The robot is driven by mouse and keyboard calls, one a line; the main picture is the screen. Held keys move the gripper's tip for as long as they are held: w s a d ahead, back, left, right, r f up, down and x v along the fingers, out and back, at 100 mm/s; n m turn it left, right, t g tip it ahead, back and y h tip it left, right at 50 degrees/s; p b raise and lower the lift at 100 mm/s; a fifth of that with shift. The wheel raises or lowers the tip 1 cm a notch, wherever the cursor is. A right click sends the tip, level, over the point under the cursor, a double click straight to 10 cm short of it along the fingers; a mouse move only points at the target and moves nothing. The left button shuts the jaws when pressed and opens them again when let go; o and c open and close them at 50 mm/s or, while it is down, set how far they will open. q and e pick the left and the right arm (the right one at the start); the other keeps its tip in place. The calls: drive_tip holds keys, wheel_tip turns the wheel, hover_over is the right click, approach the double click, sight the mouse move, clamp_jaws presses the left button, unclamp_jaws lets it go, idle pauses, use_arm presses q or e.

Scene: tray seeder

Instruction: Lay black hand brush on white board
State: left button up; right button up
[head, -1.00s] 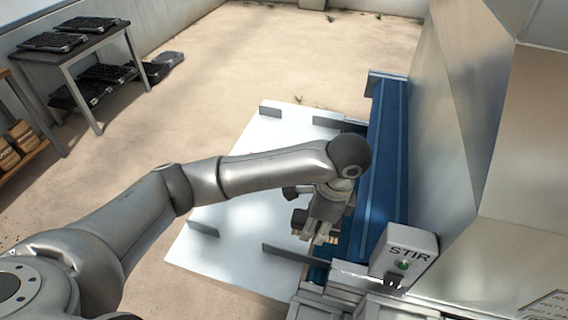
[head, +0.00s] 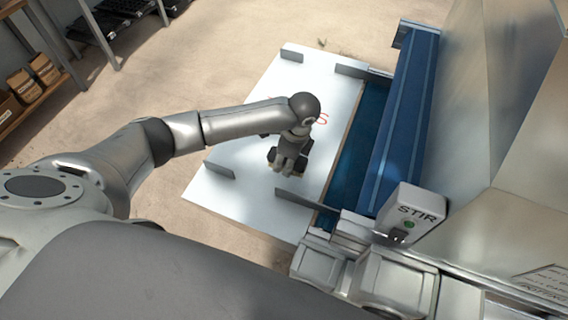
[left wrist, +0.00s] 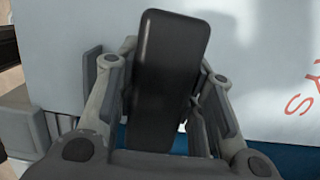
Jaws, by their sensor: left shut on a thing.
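The white board (head: 223,190) lies left of the blue conveyor, with red lettering partly covered by my arm. My left gripper (head: 287,170) is over the board's near right half, pointing down. It is shut on the black hand brush (left wrist: 168,72), whose long dark back stands between the fingers in the left wrist view. In the head view the gripper mostly hides the brush. I cannot tell whether the brush touches the board or hangs just above it. The board also shows behind the brush in the left wrist view (left wrist: 255,75). My right gripper is not in view.
Grey upright plates stand near the board's edges, one close by the gripper (head: 306,201). The blue conveyor (head: 408,105) and the STIR box (head: 411,212) are to the right. A shelf with brown packets (head: 22,85) is far left. The board's far and left parts are clear.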

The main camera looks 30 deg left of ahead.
sight(284, 166)
use_arm(q)
drive_tip(key=shift+w+a+f, duration=0.1)
drive_tip(key=shift+a+f, duration=0.2)
wheel_tip(284, 166, down, 3)
drive_tip(key=shift+a+f+p, duration=0.1)
drive_tip(key=shift+a+p, duration=0.05)
drive_tip(key=shift+p, duration=0.5)
drive_tip(key=shift+f, duration=0.15)
drive_tip(key=shift+f, duration=0.2)
drive_tip(key=o, duration=0.7)
drive_tip(key=shift+o, duration=1.4)
drive_tip(key=shift+r, duration=0.1)
